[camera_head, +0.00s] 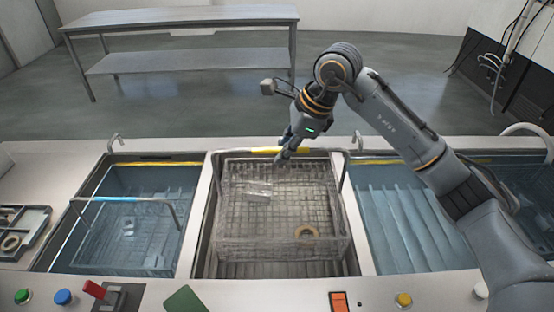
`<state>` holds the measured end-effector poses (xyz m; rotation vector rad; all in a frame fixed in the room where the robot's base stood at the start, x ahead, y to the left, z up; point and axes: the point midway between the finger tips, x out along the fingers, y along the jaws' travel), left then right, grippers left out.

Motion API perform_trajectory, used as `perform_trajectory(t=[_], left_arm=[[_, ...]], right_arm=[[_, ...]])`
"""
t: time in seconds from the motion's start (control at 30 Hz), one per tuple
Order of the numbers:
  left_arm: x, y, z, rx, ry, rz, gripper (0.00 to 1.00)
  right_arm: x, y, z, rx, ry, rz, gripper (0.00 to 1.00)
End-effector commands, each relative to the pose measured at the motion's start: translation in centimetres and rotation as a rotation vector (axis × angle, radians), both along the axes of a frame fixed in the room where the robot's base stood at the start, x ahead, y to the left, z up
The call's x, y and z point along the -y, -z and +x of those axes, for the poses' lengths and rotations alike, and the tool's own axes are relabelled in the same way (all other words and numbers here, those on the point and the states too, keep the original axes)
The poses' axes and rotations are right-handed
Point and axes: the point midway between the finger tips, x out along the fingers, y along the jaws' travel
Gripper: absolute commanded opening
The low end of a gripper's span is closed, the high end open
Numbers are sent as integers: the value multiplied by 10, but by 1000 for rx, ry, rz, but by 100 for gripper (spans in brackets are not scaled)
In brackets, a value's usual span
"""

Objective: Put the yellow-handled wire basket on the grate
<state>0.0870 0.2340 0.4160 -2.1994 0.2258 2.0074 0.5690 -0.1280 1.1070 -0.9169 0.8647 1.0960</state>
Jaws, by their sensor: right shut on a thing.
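The yellow-handled wire basket (235,222) is in the middle bay, with its yellow grip (295,151) at the back top. My right gripper (283,156) reaches down from the upper right and is shut on that grip. The basket holds a tan ring (307,232) and a clear piece (258,189). The slatted grate (275,269) shows under and in front of the basket in this bay. I cannot tell whether the basket touches it. My left gripper is not in view.
A blue-handled basket (120,199) sits in the water-filled left tank. The right tank (415,225) holds water and has no basket in the part I see. A small tray (24,226) stands at far left. Buttons, a red lever (94,289) and an orange switch (339,301) line the front.

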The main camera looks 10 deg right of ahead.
Motion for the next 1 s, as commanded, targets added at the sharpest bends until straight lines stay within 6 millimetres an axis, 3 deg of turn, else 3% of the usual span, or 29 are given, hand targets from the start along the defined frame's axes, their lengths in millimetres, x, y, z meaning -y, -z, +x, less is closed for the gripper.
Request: perform_trajectory(t=[0.2,0.47,0.7,0.97,1.0], left_arm=[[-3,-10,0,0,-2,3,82],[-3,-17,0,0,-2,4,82],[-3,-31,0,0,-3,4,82],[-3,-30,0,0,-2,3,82],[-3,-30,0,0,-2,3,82]], right_arm=[[-5,19,20,3,1,5,0],[-9,35,31,1,1,5,0],[-8,60,30,4,1,6,0],[-8,64,31,6,0,5,0],[-8,67,30,1,1,2,13]])
